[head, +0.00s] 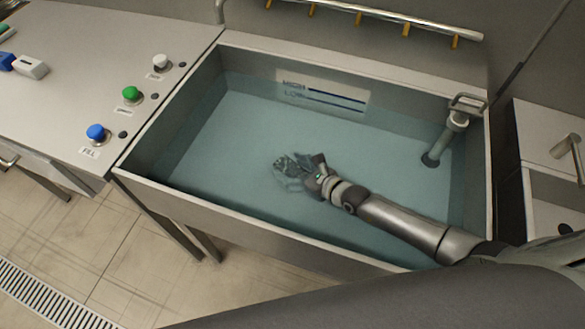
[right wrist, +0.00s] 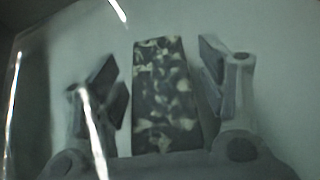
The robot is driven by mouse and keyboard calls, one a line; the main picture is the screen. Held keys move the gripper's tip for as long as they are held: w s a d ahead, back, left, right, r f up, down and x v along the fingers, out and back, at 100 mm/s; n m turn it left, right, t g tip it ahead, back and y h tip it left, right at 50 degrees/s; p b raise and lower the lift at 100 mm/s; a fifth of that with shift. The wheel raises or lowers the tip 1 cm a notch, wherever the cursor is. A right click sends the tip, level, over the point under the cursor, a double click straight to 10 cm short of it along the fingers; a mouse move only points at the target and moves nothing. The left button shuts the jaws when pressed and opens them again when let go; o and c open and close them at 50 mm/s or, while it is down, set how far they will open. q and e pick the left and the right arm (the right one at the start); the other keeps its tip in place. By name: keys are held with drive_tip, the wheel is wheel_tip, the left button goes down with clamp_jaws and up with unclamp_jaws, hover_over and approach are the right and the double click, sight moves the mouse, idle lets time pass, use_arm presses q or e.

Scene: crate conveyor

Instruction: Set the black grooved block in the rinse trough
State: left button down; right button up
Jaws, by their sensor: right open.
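The black grooved block (right wrist: 165,105) shows in the right wrist view as a dark slab with pale light patches on it; its grooves are hard to make out. It lies between the two fingers of my right gripper (right wrist: 165,72), with a gap on each side. In the head view my right gripper (head: 297,172) reaches below the water in the rinse trough (head: 235,232), left of the trough's middle. The block (head: 285,162) is a blurred dark shape at the fingertips there. The water blurs whether it rests on the bottom. My left gripper is out of view.
A drain standpipe with a handle (head: 455,125) stands at the trough's right end. A rail with yellow hooks (head: 375,14) runs along the back. The counter at left holds blue (head: 96,132), green (head: 131,93) and white (head: 160,62) buttons. Open water surrounds the gripper.

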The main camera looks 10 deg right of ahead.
drive_tip(key=shift+r, duration=0.1)
drive_tip(key=shift+s+d+r+p, duration=0.1)
drive_tip(key=shift+r+p, duration=0.15)
drive_tip(key=shift+p, duration=0.15)
drive_tip(key=p+v, duration=0.4)
drive_tip(key=v, duration=0.6)
drive_tip(key=shift+s+d+p, duration=0.25)
drive_tip(key=shift+s+p, duration=0.1)
drive_tip(key=shift+s+d+r, duration=0.1)
drive_tip(key=shift+s+d, duration=0.1)
drive_tip(key=shift+s, duration=0.1)
drive_tip(key=shift+r, duration=0.1)
